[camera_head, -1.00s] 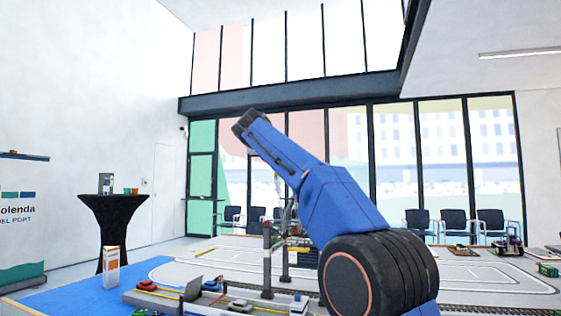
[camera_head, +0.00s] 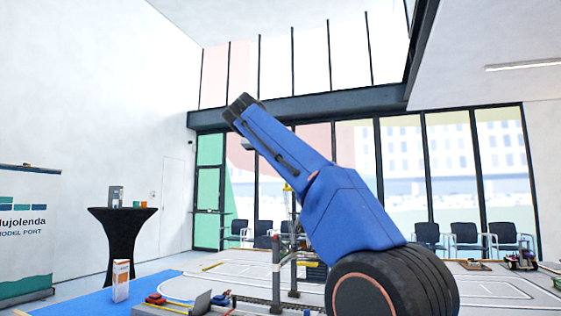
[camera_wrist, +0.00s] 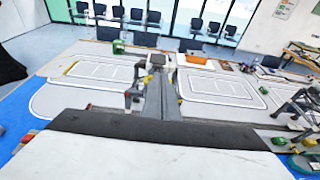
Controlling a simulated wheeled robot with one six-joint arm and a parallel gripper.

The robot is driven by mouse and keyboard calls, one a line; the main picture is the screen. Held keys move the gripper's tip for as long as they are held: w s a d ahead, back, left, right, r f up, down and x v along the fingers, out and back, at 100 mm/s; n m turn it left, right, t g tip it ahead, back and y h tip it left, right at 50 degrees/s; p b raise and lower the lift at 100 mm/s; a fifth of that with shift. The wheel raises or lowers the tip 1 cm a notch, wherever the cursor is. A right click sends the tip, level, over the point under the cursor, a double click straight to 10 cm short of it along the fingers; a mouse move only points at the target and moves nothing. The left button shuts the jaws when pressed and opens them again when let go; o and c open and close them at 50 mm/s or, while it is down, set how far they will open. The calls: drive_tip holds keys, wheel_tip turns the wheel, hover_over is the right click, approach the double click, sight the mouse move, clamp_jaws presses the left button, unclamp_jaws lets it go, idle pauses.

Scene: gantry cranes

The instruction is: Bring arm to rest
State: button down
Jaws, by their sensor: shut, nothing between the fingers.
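My blue arm rises through the middle of the head view, bent at a large dark joint, with its upper link slanting up and left to a dark end. In the wrist view, my gripper (camera_wrist: 162,92) shows as narrow grey fingers pointing forward, shut and empty, above the model layout (camera_wrist: 215,92). A dark bar and a pale surface of my own fill the bottom of that view. The gripper's fingers cannot be made out in the head view.
A model gantry crane (camera_head: 277,262) stands on the layout behind my arm. A black-draped high table (camera_head: 123,240) and a small white-orange box (camera_head: 121,281) stand at left. Chairs (camera_head: 466,237) line the windows. The air around the raised arm looks clear.

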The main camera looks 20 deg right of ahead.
drive_tip(key=shift+f, duration=0.1)
idle(0.4)
drive_tip(key=s+d+f+m+g+y, duration=0.25)
drive_tip(key=s+f+m, duration=0.35)
drive_tip(key=s+f, duration=0.6)
drive_tip(key=s+d+f+m+g+y, duration=0.15)
drive_tip(key=s+d+f+m, duration=0.4)
drive_tip(key=f, duration=0.95)
drive_tip(key=s+a+f+m+g+y, duration=0.1)
drive_tip(key=s+a+f+m+y, duration=0.1)
drive_tip(key=s+f+m, duration=0.6)
drive_tip(key=s+a+f+m+g+y, duration=0.2)
drive_tip(key=s+f+m, duration=0.7)
drive_tip(key=s+f, duration=1.3)
wheel_tip(320, 180, down, 8)
drive_tip(key=shift+r+y, duration=0.2)
drive_tip(key=shift+y, duration=0.2)
